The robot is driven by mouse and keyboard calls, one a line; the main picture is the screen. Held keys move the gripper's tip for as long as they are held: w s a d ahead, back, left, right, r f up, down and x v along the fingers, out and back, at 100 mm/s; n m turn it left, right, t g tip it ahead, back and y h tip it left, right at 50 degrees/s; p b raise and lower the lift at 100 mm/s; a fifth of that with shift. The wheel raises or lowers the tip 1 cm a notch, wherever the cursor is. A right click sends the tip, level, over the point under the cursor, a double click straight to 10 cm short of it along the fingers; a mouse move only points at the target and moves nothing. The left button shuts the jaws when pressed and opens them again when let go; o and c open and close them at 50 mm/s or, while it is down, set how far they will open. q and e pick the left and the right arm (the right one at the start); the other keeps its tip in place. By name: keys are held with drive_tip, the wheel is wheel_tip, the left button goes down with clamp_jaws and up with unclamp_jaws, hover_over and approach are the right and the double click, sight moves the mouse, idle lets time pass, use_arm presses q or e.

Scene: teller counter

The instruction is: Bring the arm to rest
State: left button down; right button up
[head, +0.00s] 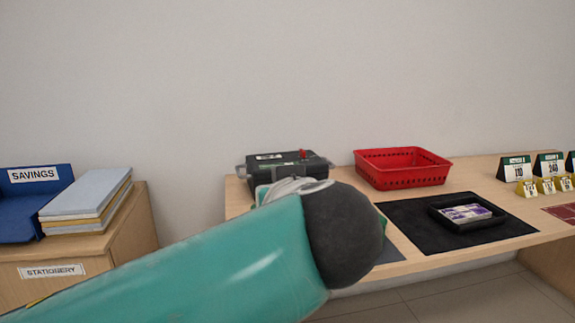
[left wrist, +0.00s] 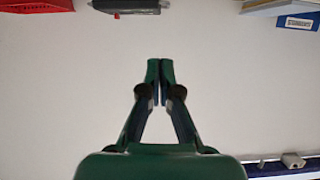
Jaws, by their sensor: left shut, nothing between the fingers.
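My left arm (head: 200,265) reaches in from the lower left of the head view, a teal link ending in a dark rounded joint. My left gripper is not visible in that view. In the left wrist view the left gripper (left wrist: 160,70) has its two green fingertips together, with nothing between them. Pale wall fills the picture behind the fingers, and they touch nothing. My right gripper is in neither view.
The counter holds a dark machine (head: 287,167), a red basket (head: 402,168), a black mat (head: 405,232) with a black tray (head: 437,205) of banknotes, and small number signs (head: 516,169). A wooden cabinet (head: 120,230) at left bears folders (head: 90,195) and a blue SAVINGS tray (head: 36,205).

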use_arm(q)
wheel_tip(320, 180, down, 41)
drive_tip(key=m+g+h+b, duration=0.4)
drive_tip(key=m+g, duration=0.1)
drive_tip(key=g, duration=0.3)
drive_tip(key=s+a+f+n+g+h+b, duration=0.15)
drive_tip(key=s+a+f, duration=0.25)
drive_tip(key=s+f, duration=0.5)
drive_tip(key=s+a+f+n+g+b, duration=0.1)
drive_tip(key=s+a+f+n+g, duration=0.15)
drive_tip(key=s+f, duration=0.65)
drive_tip(key=s+a+f+n+g+h+b, duration=0.15)
drive_tip(key=s+a+f, duration=0.25)
drive_tip(key=f, duration=1)
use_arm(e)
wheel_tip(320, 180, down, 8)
use_arm(q)
wheel_tip(320, 180, up, 39)
drive_tip(key=p, duration=3.8)
drive_tip(key=shift+w+m+t, duration=0.3)
drive_tip(key=shift+m+t, duration=0.05)
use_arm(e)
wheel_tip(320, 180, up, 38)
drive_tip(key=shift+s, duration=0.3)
use_arm(q)
drive_tip(key=shift+f, duration=0.15)
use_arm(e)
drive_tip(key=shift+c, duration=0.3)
